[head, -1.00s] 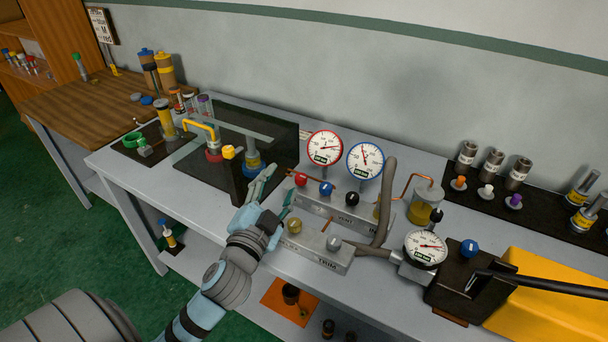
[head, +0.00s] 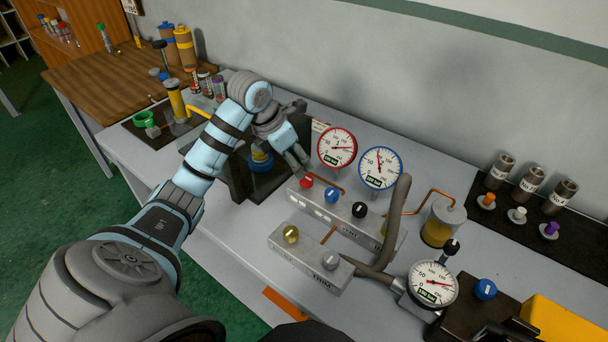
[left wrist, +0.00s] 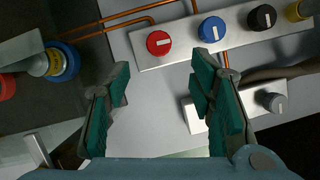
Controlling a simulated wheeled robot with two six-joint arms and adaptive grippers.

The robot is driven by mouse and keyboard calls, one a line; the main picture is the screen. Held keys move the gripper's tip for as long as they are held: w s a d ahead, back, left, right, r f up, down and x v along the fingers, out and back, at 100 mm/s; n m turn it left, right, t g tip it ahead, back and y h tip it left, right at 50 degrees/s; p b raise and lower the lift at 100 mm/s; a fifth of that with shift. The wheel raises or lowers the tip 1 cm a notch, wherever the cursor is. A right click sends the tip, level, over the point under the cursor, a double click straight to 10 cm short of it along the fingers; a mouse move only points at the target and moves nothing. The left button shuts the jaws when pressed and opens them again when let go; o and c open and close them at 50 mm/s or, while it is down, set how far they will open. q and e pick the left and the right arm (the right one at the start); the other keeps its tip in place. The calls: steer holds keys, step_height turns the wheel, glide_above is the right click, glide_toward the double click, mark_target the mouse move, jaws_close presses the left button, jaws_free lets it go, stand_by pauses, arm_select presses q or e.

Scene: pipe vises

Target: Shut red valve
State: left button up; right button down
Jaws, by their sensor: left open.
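The red valve knob (head: 306,182) sits at the left end of a grey manifold block (head: 345,218), with a blue knob (head: 331,195) and a black knob (head: 359,210) to its right. In the left wrist view the red knob (left wrist: 158,43) shows a white bar lying roughly along the block. My left gripper (head: 302,162) is just behind and left of the red knob in the head view. In the left wrist view its green-padded fingers (left wrist: 155,85) are spread and empty, with the red knob beyond and between them. My right gripper is not in view.
A red-rimmed gauge (head: 338,147) and a blue-rimmed gauge (head: 381,167) stand behind the block. A lower TRIM block (head: 310,263) with gold and grey knobs is in front. A grey hose and a glass jar (head: 440,222) are to the right.

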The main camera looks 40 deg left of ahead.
mark_target(306, 177)
arm_select(q)
steer(key=x, duration=0.9)
steer(key=shift+w+a+r, duration=0.1)
steer(key=shift+w+r, duration=0.05)
steer(key=shift+w, duration=0.1)
steer(key=shift+s+r, duration=0.15)
steer(key=shift+s, duration=0.05)
steer(key=shift+c, duration=0.7)
steer(key=shift+w, duration=0.1)
steer(key=c, duration=1)
